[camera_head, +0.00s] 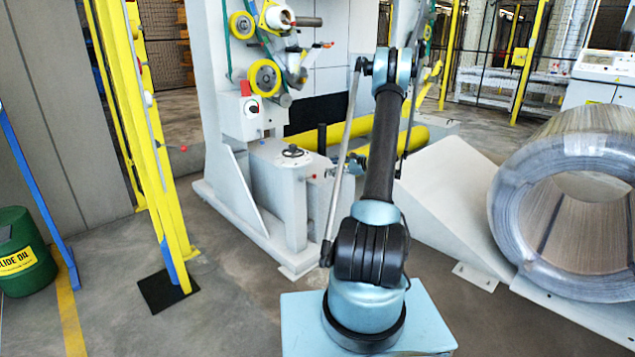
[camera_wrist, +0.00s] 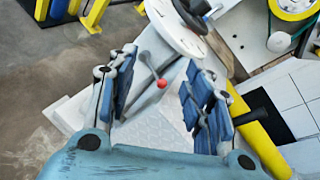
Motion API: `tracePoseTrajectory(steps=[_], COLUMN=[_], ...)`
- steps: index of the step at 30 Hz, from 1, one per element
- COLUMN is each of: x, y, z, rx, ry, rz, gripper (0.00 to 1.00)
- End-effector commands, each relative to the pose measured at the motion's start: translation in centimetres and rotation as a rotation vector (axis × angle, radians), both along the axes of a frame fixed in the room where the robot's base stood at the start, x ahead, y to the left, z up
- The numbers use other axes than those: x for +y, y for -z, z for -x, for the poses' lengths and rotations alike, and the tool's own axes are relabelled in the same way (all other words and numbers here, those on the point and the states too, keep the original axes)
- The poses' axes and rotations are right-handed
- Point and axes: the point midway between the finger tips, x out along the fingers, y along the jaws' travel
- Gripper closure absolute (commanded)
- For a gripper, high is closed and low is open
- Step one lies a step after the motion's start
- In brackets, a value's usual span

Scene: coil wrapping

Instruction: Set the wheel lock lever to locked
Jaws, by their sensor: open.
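The lever (camera_wrist: 153,70) is a thin grey rod with a red ball knob (camera_wrist: 162,84) in the wrist view. It sits below a round white handwheel (camera_wrist: 178,28) on the grey machine. My gripper (camera_wrist: 161,60) is open, with its blue fingers to the left and right of the lever in the picture. I see no finger touching it. In the head view the handwheel (camera_head: 292,152) is on top of a grey housing (camera_head: 277,180), and a small red knob (camera_head: 314,176) shows at its right side. I cannot read any lock marking.
My arm hides part of the machine in the head view. A yellow roller (camera_head: 350,131) lies behind the housing, and a yellow bar (camera_wrist: 262,138) is right of my gripper. A large wire coil (camera_head: 510,215) is at right. A yellow post (camera_head: 160,160) stands left.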

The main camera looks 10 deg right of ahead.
Motion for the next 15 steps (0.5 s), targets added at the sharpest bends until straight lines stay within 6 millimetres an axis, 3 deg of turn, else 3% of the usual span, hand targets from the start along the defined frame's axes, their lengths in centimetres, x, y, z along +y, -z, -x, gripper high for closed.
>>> tracePoseTrajectory(steps=[6,15], x=[-3.0,-6.1], y=[5.0,10.7], z=[-1.6,-1.7], rx=[0.029,0.061], ry=[0.063,0.119], rz=[-0.163,-0.353], gripper=[0.53,0.53])
